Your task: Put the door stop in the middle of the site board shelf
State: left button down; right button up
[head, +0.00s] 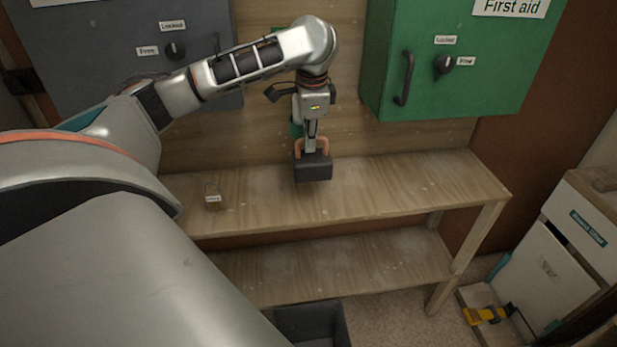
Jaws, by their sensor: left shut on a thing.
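The door stop, a dark grey block (313,172) with an orange-brown loop handle, is in the head view just right of the middle. My left gripper (311,145) points down and is shut on its handle. The block is over the back part of the top board of the wooden site board shelf (380,195), near the middle of its visible length. I cannot tell whether its underside touches the board. My left arm hides the left end of the shelf. My right gripper is not in view.
A small labelled padlock-like object (213,196) stands on the top board to the left. A green first aid cabinet (450,55) and a grey cabinet (130,40) hang above. A dark bin (318,325) is below in front. The top board's right part is clear.

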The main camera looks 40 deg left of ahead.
aim_at(310, 172)
pick_arm(q)
jog(key=shift+f, duration=4.95)
jog(key=shift+f, duration=0.1)
jog(key=c, duration=2.2)
grip_release()
jog(key=shift+o, duration=0.2)
